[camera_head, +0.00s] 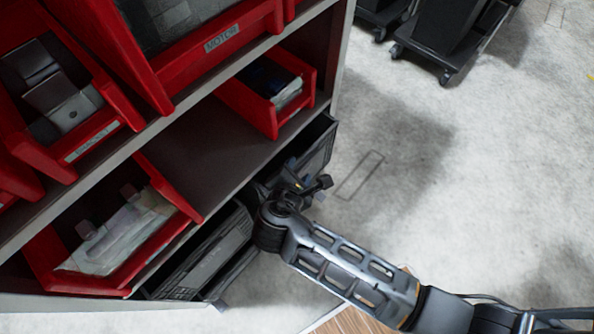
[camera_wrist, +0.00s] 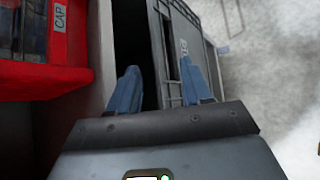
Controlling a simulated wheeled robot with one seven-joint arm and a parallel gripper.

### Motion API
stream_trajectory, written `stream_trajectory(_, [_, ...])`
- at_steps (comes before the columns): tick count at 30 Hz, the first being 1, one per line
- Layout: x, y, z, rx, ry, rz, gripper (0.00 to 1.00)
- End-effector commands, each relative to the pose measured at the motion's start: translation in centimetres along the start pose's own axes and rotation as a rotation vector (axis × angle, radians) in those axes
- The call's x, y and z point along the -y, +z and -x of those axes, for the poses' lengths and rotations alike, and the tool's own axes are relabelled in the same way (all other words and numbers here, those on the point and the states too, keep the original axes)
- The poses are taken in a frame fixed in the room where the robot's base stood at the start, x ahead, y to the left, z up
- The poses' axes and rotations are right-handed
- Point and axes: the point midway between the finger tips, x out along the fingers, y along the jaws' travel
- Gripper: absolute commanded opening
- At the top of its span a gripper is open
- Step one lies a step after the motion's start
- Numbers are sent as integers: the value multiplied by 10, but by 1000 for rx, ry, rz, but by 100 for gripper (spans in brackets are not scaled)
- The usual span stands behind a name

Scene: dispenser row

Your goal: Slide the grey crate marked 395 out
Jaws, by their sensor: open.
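A dark grey crate (camera_head: 318,152) sits on the lowest shelf level, at the right end of the rack in the head view. In the wrist view its ribbed front wall (camera_wrist: 185,25) carries a small pale label (camera_wrist: 183,47), too small to read surely. My gripper (camera_wrist: 160,78) is open, with one finger over the dark space behind the wall and the other on its outer side. I cannot tell whether either finger touches it. In the head view my gripper (camera_head: 318,188) is beside this crate, partly hiding it. Another grey crate (camera_head: 205,262) sits lower left.
Red bins, one labelled MOTOR (camera_head: 222,38), fill the shelves above. A red bin marked CAP (camera_wrist: 70,75) is close left of my gripper in the wrist view. Open grey floor (camera_head: 420,170) lies right of the rack. A black wheeled cart (camera_head: 445,40) stands at the top right.

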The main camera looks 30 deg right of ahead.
Motion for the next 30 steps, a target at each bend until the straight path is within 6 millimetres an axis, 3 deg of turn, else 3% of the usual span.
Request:
stream_trajectory(15, [0,0,-66,0,-1,-1,49])
stream_trajectory(27, [0,0,-73,-1,0,-1,49])
stream_trajectory(30, [0,0,-73,-1,0,-1,41])
